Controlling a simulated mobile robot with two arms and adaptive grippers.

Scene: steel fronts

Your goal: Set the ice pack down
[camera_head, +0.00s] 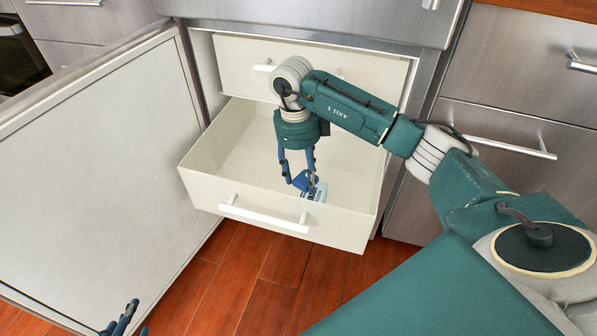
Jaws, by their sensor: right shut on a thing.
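My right gripper (302,182) reaches down into the open lower drawer from above, near its front wall. It is shut on the ice pack (318,193), a small blue and white thing with printing on it. The fingers hide part of the ice pack. I cannot tell whether its underside touches the drawer floor. The tips of my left gripper (122,320) show at the bottom left edge; most of it is out of frame and its opening is unclear.
The pulled-out cream drawer (225,150) has a white handle (264,215) and looks otherwise empty. A shut drawer (232,62) sits above it. An open door panel (95,170) stands at the left. Steel drawer fronts (515,100) are at the right, above a wooden floor (240,290).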

